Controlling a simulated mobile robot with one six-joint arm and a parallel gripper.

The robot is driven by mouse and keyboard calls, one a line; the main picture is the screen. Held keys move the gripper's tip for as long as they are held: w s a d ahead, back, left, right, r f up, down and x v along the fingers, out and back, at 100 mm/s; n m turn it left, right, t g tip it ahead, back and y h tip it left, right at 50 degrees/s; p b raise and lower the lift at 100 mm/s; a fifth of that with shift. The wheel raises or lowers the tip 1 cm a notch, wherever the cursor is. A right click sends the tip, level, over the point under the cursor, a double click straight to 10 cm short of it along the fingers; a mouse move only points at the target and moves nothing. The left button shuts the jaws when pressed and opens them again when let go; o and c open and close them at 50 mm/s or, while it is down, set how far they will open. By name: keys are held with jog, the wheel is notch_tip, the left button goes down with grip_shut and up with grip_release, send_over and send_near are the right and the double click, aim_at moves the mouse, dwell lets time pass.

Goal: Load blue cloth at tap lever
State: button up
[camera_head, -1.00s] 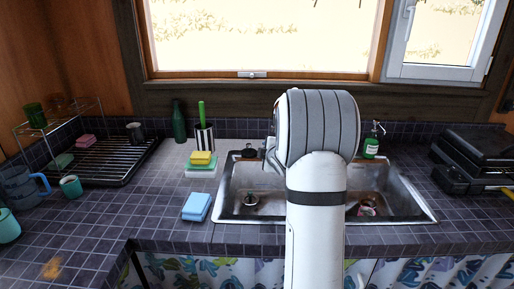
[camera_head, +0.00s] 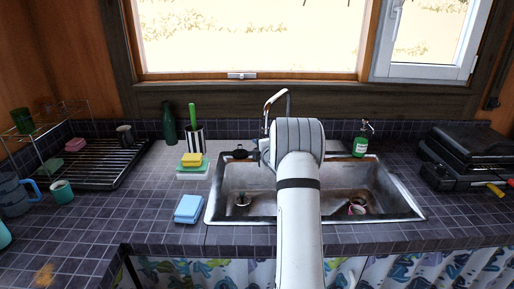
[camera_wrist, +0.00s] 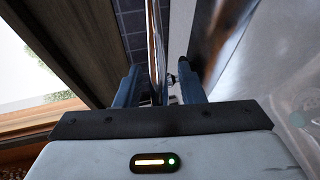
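The light blue folded cloth (camera_head: 188,208) lies on the counter left of the sink, apart from my gripper. The chrome tap (camera_head: 275,98) rises behind the sink, partly hidden by my arm. My gripper (camera_head: 263,150) is mostly hidden behind my arm in the head view, close to the tap. In the wrist view my gripper (camera_wrist: 163,85) has its two dark fingers apart. The shiny tap (camera_wrist: 154,45) runs up between or just beyond them, with a small metal part near the right finger. I cannot tell whether a finger touches it. The tap lever is not clearly seen.
Sponges (camera_head: 192,160), a striped brush holder (camera_head: 194,140) and a green bottle (camera_head: 168,122) stand left. A soap dispenser (camera_head: 360,143) stands behind right. The counter's front left is mostly clear.

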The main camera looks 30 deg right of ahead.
grip_shut()
dwell(0.4)
